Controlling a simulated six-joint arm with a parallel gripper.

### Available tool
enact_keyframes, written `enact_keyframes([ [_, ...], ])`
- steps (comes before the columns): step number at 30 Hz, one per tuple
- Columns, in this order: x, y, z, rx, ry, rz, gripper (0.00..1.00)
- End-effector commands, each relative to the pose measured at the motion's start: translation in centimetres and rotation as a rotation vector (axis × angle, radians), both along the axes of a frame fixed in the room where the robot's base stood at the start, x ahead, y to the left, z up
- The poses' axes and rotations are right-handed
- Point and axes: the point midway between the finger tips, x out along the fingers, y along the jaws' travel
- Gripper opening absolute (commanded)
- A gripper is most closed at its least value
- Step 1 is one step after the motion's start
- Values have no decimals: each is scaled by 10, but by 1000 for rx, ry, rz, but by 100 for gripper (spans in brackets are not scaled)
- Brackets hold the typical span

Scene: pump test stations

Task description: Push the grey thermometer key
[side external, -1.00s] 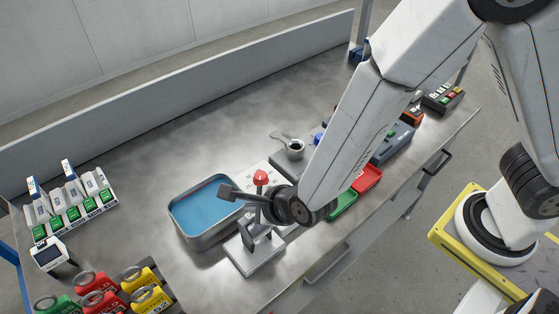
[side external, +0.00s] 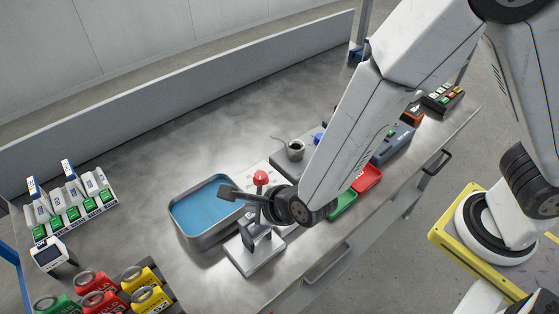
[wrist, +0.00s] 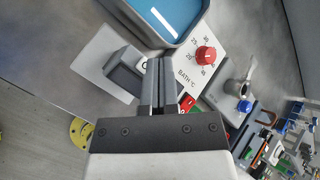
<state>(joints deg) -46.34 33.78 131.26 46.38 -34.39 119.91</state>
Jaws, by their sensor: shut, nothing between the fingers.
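A grey, wedge-shaped block (wrist: 127,72) stands on a white plate (wrist: 97,57) beside the blue water bath (wrist: 172,12). It looks like the thermometer with its key, but I cannot make out the key clearly. My gripper (wrist: 159,64) is shut and empty, with its fingertips over or beside the block's right end in the wrist view. I cannot tell whether they touch it. In the side view the white plate (side external: 264,262) lies in front of the bath (side external: 203,207), below my gripper, which partly hides the block.
A red knob (wrist: 206,54) on the bath's dial panel stands close to my gripper. The middle rear table is clear.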

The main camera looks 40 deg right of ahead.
Motion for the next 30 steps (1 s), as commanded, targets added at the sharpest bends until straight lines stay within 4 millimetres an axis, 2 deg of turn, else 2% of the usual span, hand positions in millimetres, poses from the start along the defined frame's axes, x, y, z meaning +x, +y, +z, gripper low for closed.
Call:
enact_keyframes([
  [16,0,0,-1,0,0,0,0],
  [30,0,0,-9,0,1,1,0],
])
